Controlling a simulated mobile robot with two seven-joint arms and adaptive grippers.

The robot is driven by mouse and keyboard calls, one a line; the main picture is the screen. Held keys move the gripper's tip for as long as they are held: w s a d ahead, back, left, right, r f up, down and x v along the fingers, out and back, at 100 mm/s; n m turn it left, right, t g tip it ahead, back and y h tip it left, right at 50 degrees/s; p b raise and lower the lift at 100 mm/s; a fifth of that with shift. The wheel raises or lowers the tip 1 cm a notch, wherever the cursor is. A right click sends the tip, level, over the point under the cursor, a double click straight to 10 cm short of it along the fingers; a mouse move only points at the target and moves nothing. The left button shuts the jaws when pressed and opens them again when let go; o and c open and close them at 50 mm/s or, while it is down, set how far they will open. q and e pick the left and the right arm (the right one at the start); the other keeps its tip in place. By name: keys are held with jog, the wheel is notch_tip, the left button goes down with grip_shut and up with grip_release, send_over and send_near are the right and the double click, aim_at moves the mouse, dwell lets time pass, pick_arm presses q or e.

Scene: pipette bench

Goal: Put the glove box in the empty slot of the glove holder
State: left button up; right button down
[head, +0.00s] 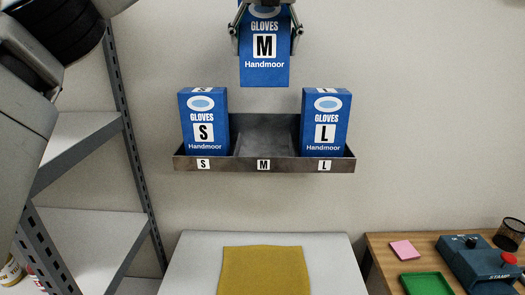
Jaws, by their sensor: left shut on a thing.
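A blue glove box marked M (264,70) hangs upright at the top of the head view. My left gripper (266,30) is shut on its upper part, with one finger at each side. The glove holder (290,165) is a dark metal tray on the wall below the box. A blue box marked S (204,112) stands in its left slot and one marked L (326,112) in its right slot. The middle slot (264,140), labelled M, is empty, and the held box is above it, apart from the holder. My right gripper is not in view.
A grey metal shelf unit (90,220) stands at the left. Below the holder is a white surface (200,255) with a yellow cloth (263,270). A wooden desk (385,255) at the lower right holds a green tray (427,284), pink notes (404,250) and a blue device (480,262).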

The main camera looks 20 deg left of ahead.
aim_at(265, 70)
pick_arm(q)
jog(key=shift+w+a+f, duration=0.1)
jog(key=shift+w+f, duration=0.15)
jog(key=f+b, duration=0.1)
jog(key=f, duration=0.4)
jog(key=shift+s, duration=0.2)
jog(key=shift+w+f, duration=0.1)
jog(key=shift+f, duration=7.2)
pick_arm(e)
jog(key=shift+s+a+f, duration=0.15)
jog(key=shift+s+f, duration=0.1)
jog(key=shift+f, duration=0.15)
pick_arm(q)
jog(key=o, duration=1.1)
jog(key=shift+f, duration=0.1)
jog(key=shift+c, duration=0.2)
jog(key=o, duration=0.3)
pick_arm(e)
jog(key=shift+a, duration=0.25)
